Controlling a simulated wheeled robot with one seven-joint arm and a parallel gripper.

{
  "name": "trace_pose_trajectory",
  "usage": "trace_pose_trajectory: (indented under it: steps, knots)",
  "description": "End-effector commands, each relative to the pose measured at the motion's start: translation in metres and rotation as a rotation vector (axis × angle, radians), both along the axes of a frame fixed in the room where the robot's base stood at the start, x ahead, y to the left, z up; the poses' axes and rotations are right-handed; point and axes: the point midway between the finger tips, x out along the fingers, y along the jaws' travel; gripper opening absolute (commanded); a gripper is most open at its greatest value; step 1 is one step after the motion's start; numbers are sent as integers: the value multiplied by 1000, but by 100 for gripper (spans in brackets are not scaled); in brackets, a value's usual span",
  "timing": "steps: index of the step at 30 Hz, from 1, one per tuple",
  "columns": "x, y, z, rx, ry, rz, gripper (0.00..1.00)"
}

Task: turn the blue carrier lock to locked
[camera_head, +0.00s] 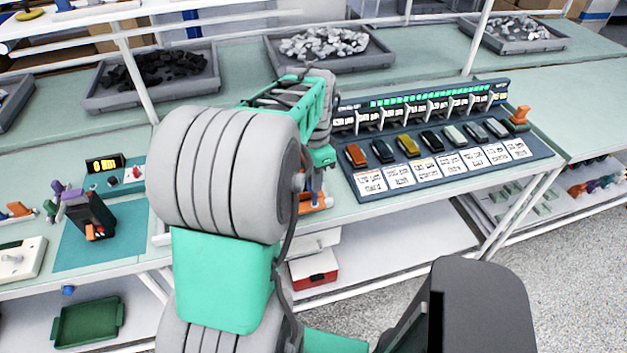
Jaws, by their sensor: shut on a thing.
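My arm fills the middle of the view, and its wrist (318,125) reaches down to the bench just left of the breaker rack. My gripper (313,186) is low at the bench front, mostly hidden behind my arm, and shut. A small blue part (316,182), which looks like the blue carrier lock, shows at the fingers above an orange base (320,203). The lock's angle cannot be made out.
The dark blue rack (450,165) with several coloured breakers and white cards stands close on the right. A black device (90,215) sits on a teal mat (125,240) at left. Bins (150,85) of parts line the back.

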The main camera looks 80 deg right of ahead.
Motion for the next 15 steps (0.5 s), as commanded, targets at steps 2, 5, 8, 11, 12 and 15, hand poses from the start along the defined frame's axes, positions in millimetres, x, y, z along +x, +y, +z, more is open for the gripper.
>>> trace_pose_trajectory:
  steps: [2, 5, 8, 11, 12, 15]
  knots:
    - [-2, -2, 2, -7, 2, -54, 0]
    - [-2, -2, 2, -6, 1, -106, 0]
    - [-2, -2, 2, -7, 1, -143, 0]
    - [-1, -1, 2, -6, 2, -170, 0]
    - [-1, -1, 2, -6, 2, -177, 0]
    - [-1, -1, 2, -5, 1, -190, 0]
